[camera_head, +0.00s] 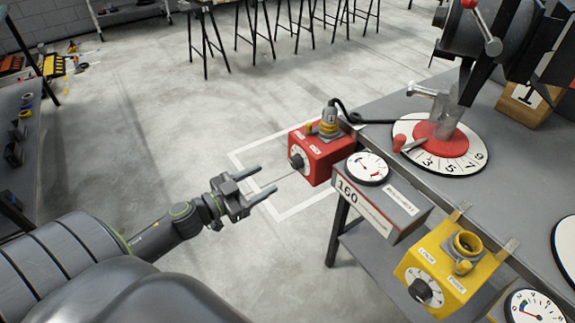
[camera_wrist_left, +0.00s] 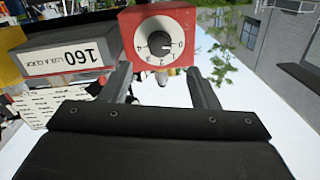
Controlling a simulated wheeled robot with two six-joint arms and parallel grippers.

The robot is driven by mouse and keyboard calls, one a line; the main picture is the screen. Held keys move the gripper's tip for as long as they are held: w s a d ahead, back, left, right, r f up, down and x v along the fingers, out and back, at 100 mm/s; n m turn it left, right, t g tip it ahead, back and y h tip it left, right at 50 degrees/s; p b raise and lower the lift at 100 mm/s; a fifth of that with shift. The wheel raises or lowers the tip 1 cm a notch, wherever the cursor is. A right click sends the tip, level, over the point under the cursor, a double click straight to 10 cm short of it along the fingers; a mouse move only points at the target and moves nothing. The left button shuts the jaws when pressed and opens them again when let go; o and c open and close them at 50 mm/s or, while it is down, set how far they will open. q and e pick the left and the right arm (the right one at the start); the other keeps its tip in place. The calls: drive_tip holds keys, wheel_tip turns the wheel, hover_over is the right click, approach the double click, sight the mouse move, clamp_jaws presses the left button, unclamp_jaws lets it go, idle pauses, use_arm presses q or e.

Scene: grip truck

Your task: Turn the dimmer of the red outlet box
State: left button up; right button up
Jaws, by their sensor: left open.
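The red outlet box (camera_head: 322,157) is fixed at the edge of the grey bench in the head view, with a plug and black cable on top. Its dimmer, a dark knob (camera_head: 297,161) on a white dial, faces my left gripper. My left gripper (camera_head: 268,182) is open and empty, left of the box and apart from it, with its fingers pointing toward the dial. In the left wrist view the red box (camera_wrist_left: 128,20) and its dimmer knob (camera_wrist_left: 159,43) appear ahead, above the gap between the open fingers (camera_wrist_left: 160,85). My right gripper is not seen.
A grey box marked 160 (camera_head: 375,207) with a gauge (camera_head: 367,168) sits just right of the red box. A yellow outlet box (camera_head: 447,268) with its own dimmer is nearer. A numbered dial with red centre (camera_head: 440,140) stands on the bench (camera_head: 520,205).

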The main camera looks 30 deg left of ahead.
sight(293, 165)
use_arm(q)
drive_tip(key=p+x, duration=0.2)
drive_tip(key=x, duration=0.5)
drive_tip(key=shift+w+d, duration=0.1)
drive_tip(key=shift+w, duration=0.25)
drive_tip(key=shift+w+d+f+p, duration=0.1)
drive_tip(key=shift+w+d+p, duration=0.15)
drive_tip(key=shift+w, duration=0.2)
drive_tip(key=shift+a, duration=0.1)
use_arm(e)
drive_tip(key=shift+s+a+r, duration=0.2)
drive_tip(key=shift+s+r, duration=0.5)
use_arm(q)
drive_tip(key=c, duration=1)
